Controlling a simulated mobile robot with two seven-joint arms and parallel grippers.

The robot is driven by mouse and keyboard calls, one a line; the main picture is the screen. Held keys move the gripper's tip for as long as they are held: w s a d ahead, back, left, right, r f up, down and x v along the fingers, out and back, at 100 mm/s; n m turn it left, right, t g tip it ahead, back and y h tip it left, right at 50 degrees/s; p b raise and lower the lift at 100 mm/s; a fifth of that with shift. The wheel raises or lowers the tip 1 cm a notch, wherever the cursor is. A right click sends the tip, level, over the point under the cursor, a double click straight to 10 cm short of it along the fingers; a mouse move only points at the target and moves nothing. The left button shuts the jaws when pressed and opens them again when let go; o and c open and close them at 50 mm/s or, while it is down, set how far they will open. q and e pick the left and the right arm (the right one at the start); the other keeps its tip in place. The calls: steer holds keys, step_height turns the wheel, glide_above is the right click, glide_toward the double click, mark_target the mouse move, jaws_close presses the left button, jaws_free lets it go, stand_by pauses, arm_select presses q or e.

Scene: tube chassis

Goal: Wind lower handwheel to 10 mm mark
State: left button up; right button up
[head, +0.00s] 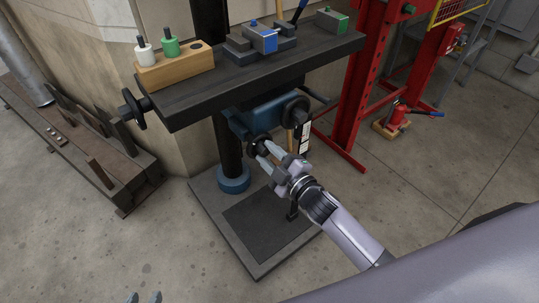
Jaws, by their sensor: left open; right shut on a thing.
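A machine stand carries a dark table with a blue knee block (262,112) under it. The lower handwheel (257,144) is a small dark wheel on the front of that block. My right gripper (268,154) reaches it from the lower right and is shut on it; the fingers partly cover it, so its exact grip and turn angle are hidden. A white scale strip (304,140) hangs to the right; its marks are too small to read. My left gripper (142,298) shows only as two separated fingertips at the bottom edge, open and away from the machine.
Another dark handwheel (294,111) sits above right of my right gripper, and one (135,108) at the table's left end. The dark table (235,85) overhangs.

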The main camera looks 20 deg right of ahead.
steer(key=shift+w+r+n, duration=0.15)
steer(key=shift+r+n, duration=0.3)
steer(key=shift+n, duration=0.05)
steer(key=o, duration=1)
steer(key=shift+o, duration=0.2)
steer(key=shift+f, duration=0.15)
steer(key=shift+s+d, duration=0.1)
steer(key=shift+s, duration=0.2)
steer(key=p+v, duration=0.1)
steer(key=v, duration=0.5)
steer(key=shift+s+d, duration=0.15)
steer(key=shift+s, duration=0.25)
